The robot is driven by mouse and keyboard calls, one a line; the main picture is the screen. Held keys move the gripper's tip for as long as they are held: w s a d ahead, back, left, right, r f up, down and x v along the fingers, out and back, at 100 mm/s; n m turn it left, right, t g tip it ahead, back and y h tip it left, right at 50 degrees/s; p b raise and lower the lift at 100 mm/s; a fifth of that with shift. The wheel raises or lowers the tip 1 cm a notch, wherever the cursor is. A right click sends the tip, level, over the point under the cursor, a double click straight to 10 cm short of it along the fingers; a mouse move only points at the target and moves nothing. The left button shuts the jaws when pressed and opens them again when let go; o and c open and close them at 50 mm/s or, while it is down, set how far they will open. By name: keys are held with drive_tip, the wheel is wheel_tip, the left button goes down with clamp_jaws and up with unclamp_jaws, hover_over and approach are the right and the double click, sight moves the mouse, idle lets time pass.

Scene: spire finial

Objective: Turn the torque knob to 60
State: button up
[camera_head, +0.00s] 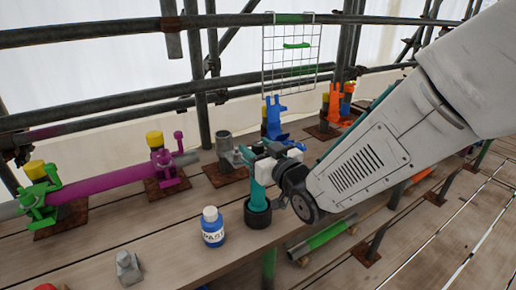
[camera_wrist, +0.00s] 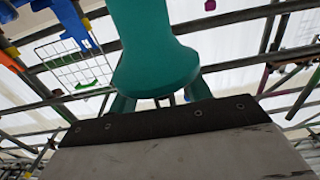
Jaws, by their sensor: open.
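A teal tool (camera_head: 258,196) stands upright in a black round holder (camera_head: 258,216) near the front edge of the plank bench. My gripper (camera_head: 266,163) is open at the tool's upper end, reaching in from the right. In the wrist view a large teal rounded end (camera_wrist: 155,70) fills the space just ahead of my gripper (camera_wrist: 160,100). I cannot tell whether the jaws touch it. No scale or number is readable, and I cannot make out which part is the torque knob.
A blue-labelled bottle (camera_head: 212,228) stands left of the holder, with a grey metal piece (camera_head: 128,268) further left. A magenta pipe (camera_head: 105,180) with green and magenta clamps lies behind. Blue (camera_head: 274,122) and orange (camera_head: 335,105) clamps stand at the back. Scaffold rails run behind the bench.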

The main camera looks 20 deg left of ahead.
drive_tip(key=c, duration=0.9)
drive_tip(key=shift+c, duration=0.2)
drive_tip(key=shift+n+g+y, duration=0.4)
drive_tip(key=shift+g, duration=0.1)
drive_tip(key=n+g+y, duration=0.2)
drive_tip(key=n+g, duration=0.1)
drive_tip(key=g, duration=0.1)
drive_tip(key=shift+w+d, duration=0.1)
drive_tip(key=n+g, duration=0.2)
drive_tip(key=g, duration=0.2)
drive_tip(key=n+g+y, duration=0.1)
drive_tip(key=n+g, duration=0.2)
drive_tip(key=g, duration=0.1)
drive_tip(key=shift+g, duration=0.3)
drive_tip(key=n+g+h, duration=0.1)
drive_tip(key=n+g, duration=0.2)
drive_tip(key=g, duration=0.1)
drive_tip(key=n+g+h, duration=0.1)
drive_tip(key=n+g, duration=0.1)
drive_tip(key=g, duration=0.1)
drive_tip(key=shift+n+g+h, duration=2.5)
drive_tip(key=shift+g+h, duration=0.2)
drive_tip(key=shift+g, duration=0.1)
